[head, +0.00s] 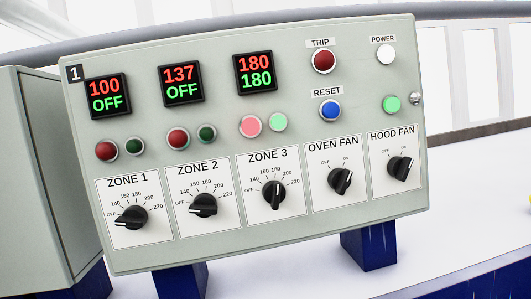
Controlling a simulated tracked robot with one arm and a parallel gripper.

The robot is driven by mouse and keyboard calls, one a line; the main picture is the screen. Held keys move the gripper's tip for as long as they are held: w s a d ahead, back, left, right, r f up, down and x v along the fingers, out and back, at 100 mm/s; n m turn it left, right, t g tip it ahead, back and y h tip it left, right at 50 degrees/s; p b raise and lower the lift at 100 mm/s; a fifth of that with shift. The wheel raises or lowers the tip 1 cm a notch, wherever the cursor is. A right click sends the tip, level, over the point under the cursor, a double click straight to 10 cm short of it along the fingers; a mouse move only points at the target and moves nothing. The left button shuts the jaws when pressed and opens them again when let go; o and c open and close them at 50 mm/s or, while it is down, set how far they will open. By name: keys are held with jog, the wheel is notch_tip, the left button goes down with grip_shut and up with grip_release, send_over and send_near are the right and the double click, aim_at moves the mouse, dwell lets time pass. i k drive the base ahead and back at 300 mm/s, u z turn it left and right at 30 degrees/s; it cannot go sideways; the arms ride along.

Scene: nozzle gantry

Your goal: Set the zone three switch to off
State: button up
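The zone three switch (274,195) is a black rotary knob on the grey-green control panel (225,125), under the label ZONE 3. Its pointer stands near upright, toward about 180 on its dial. OFF is at the left of that dial. The zone three display (255,73) above it reads 180 in red and 180 in green. The pink-red lamp (251,126) and the green lamp (278,122) below the display look lit. My gripper is not in view, and nothing covers the knob.
The zone one knob (131,217) and zone two knob (203,205) point left toward OFF; their displays show OFF in green. The oven fan knob (340,181) and hood fan knob (400,168) are to the right. A grey cabinet (40,180) stands at the left.

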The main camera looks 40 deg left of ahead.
aim_at(274, 191)
jog(key=u, duration=0.05)
jog(key=k, duration=0.5)
jog(key=z, duration=0.65)
jog(key=i, duration=0.85)
jog(key=u, duration=1.65)
